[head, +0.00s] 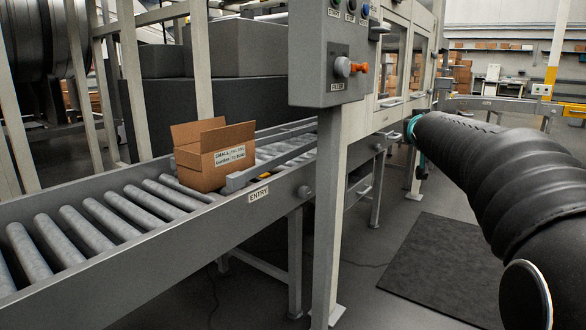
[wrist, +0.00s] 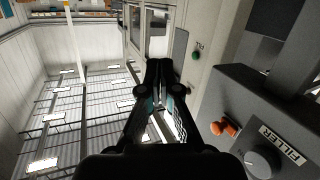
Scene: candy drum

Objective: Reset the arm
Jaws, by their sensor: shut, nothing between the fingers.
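My arm (head: 500,180) reaches in from the right of the head view, covered in a black sleeve, and its far end points toward the machine frame. My gripper (wrist: 160,68) shows in the middle of the wrist view. Its two dark fingers are together with nothing between them. In the head view the fingers are hidden behind the arm's end. The wrist view is tilted, with the ceiling lights at the left and the filler control box (wrist: 260,120) close by at the right.
An open cardboard box (head: 214,155) sits on the roller conveyor (head: 130,215) by the ENTRY label. The filler panel (head: 340,72), with a grey knob and an orange one, hangs on a post (head: 333,210). A dark mat (head: 450,265) lies on the floor below my arm.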

